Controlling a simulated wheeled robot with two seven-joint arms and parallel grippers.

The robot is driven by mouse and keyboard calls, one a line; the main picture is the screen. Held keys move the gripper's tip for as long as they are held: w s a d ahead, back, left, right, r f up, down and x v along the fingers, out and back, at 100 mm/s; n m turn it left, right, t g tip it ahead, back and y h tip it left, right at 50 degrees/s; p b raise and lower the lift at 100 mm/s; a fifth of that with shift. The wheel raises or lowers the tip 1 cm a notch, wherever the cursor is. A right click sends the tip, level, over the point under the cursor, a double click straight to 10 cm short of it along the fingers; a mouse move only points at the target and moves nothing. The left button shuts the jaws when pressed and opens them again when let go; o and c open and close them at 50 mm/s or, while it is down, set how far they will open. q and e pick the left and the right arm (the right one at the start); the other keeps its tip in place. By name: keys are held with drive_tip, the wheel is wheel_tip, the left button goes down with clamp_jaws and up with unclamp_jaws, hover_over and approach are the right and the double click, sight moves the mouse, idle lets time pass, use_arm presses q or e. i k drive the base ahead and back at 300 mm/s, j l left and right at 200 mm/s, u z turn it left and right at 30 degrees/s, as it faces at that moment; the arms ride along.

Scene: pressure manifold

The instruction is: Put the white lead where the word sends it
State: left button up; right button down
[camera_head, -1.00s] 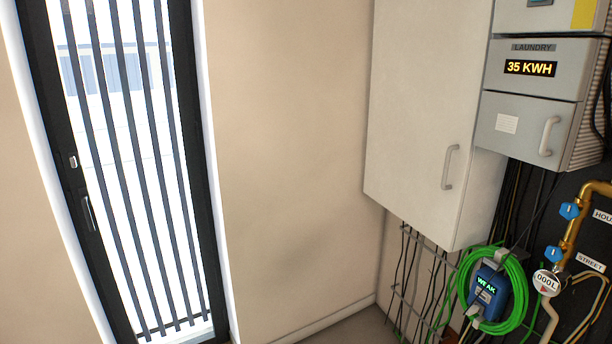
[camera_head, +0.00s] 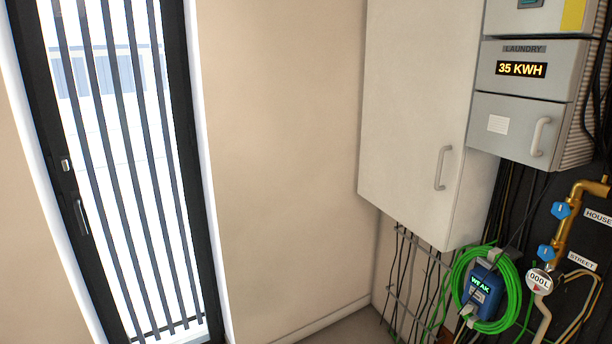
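A blue device (camera_head: 483,290) with a small lit screen hangs low at the right, inside a coil of green cable (camera_head: 513,305). Its screen reads "WEAK". I cannot make out a white lead for certain. A pale hose (camera_head: 544,318) runs down below the round gauge (camera_head: 540,281), which reads "000L". Neither of my grippers shows in the view.
A white wall cabinet (camera_head: 415,120) with a handle is shut. Beside it a grey meter box (camera_head: 527,65) labelled LAUNDRY reads "35 KWH". Brass pipe (camera_head: 566,225) with blue valves carries HOUSE and STREET labels. A barred glass door (camera_head: 120,160) stands left.

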sight(468, 309)
drive_tip(key=i+z, duration=0.1)
drive_tip(key=z, duration=0.3)
drive_tip(key=j+z, duration=0.15)
drive_tip(key=z, duration=0.25)
drive_tip(key=i+j+z, duration=0.1)
drive_tip(key=z, duration=0.35)
